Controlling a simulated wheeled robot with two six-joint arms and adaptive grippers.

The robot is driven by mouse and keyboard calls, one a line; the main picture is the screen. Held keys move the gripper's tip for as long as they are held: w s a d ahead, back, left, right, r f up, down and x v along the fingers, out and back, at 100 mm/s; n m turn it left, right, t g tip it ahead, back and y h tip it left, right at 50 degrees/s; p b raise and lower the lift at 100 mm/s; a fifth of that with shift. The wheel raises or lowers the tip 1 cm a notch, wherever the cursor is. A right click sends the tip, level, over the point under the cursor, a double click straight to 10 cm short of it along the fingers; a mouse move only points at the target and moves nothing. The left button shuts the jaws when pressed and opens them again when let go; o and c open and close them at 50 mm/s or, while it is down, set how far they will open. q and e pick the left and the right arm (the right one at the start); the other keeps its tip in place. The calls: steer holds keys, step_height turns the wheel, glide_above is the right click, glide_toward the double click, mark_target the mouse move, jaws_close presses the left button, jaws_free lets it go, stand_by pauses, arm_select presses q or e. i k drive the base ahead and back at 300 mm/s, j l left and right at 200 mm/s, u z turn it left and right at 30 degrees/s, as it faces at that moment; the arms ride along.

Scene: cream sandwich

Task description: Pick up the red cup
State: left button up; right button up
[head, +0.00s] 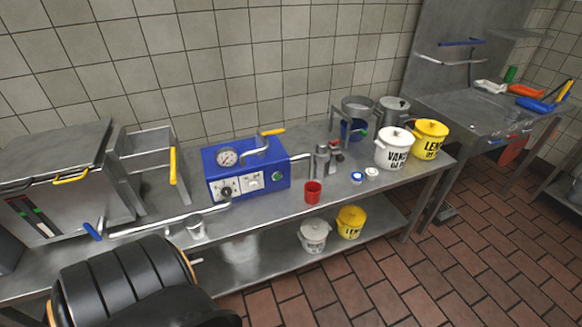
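The red cup (313,192) stands upright on the steel counter (285,207), close to its front edge. It is just right of the blue machine (248,172) and in front of a grey metal cylinder fitting (322,160). Nothing covers the cup's front. Neither my left nor my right gripper can be seen in the head view.
A white bucket (394,149) and a yellow bucket (431,138) stand farther right. A large black ribbed cylinder (125,275) fills the lower left. More buckets (351,222) sit on the lower shelf.

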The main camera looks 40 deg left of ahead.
mark_target(312, 189)
steer(key=i+l+u, duration=0.1)
steer(key=i+u, duration=0.15)
steer(key=u, duration=0.25)
steer(key=i+l+u, duration=0.25)
steer(key=u, duration=0.25)
steer(key=i+l+u, duration=0.2)
steer(key=u, duration=0.25)
steer(key=i+l+u, duration=0.1)
steer(key=l+u, duration=0.75)
steer(key=u, duration=0.15)
steer(key=l+u, duration=0.5)
steer(key=i+j, duration=0.05)
